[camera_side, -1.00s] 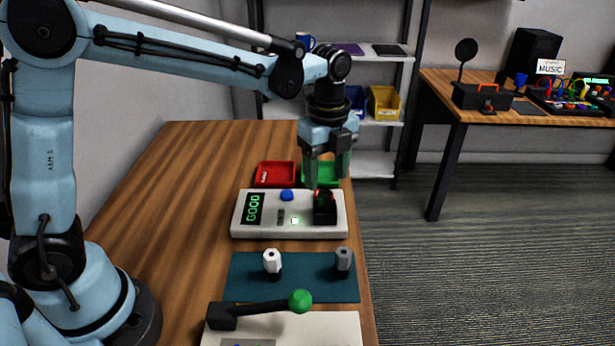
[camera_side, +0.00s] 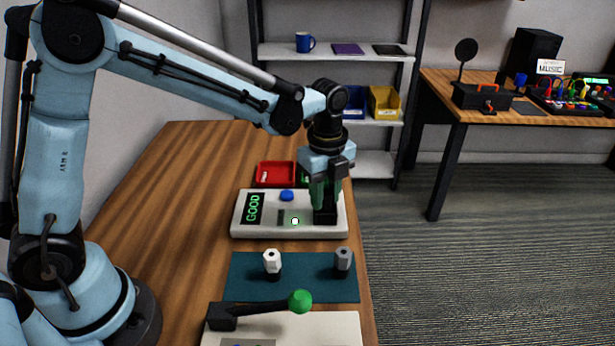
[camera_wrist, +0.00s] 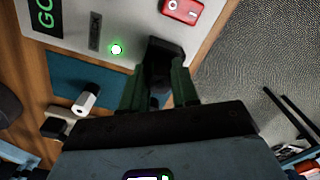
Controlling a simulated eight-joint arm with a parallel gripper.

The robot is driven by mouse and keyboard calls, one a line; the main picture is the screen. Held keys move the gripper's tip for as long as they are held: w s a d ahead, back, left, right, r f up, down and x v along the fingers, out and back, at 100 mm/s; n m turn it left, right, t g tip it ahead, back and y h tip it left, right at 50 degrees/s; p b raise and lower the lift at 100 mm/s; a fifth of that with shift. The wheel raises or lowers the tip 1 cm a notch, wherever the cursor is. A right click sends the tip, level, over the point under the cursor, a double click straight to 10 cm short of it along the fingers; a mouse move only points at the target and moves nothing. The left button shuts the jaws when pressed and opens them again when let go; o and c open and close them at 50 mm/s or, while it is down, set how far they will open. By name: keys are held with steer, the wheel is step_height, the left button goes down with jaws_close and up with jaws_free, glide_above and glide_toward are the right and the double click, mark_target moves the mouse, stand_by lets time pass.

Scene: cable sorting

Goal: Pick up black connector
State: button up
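The tester box (camera_side: 268,225) shows GOOD on its green display (camera_side: 252,208). On its right side stands a black block (camera_side: 325,217); I cannot tell socket from black connector there. My gripper (camera_side: 325,205) points down at this block, one finger on each side. In the wrist view my gripper (camera_wrist: 160,75) has its two green fingers around the dark block (camera_wrist: 166,47). Dark material shows between the fingers, but whether they press on it is unclear. The connector's outline is hidden by the fingers.
A white connector (camera_side: 272,260) and a grey connector (camera_side: 343,258) stand on the teal mat (camera_side: 305,285). A lever with a green knob (camera_side: 299,301) is in front. A red tray (camera_side: 276,174) and a mostly hidden green tray (camera_side: 304,175) lie behind. The table's left side is clear.

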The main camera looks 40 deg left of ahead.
jaws_close()
steer(key=shift+r, duration=0.15)
